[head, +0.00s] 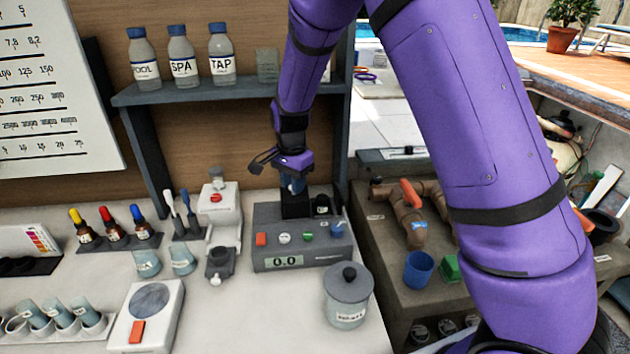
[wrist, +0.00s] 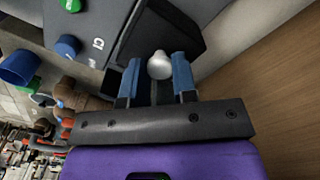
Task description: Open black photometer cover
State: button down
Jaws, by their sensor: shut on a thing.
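The grey photometer (head: 272,238) stands on the white counter, its display reading 0.0. Its black cover (head: 296,206) sits at the back of its top, and the cover also shows in the wrist view (wrist: 168,30). My gripper (head: 293,186) reaches down to the cover from above and behind. In the wrist view, its blue fingers (wrist: 157,72) stand on either side of a pale round knob (wrist: 159,64) at the cover, and the gripper is shut on this knob. The cover's hinge and underside are hidden, so I cannot tell whether the cover is raised.
A lidded grey pot (head: 347,299) stands in front of the photometer. A white device (head: 222,217) is to its left, beside dropper bottles (head: 110,228). A shelf (head: 190,92) with bottles is above. A blue cup (head: 419,269) and pipes are on the right bench.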

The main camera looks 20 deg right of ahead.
jog(key=shift+w+a, duration=0.2)
jog(key=shift+a, duration=0.6)
jog(key=shift+w+a, duration=0.15)
jog(key=shift+a, duration=0.65)
jog(key=c, duration=0.9)
grip_release()
notch_tip(320, 180, up, 11)
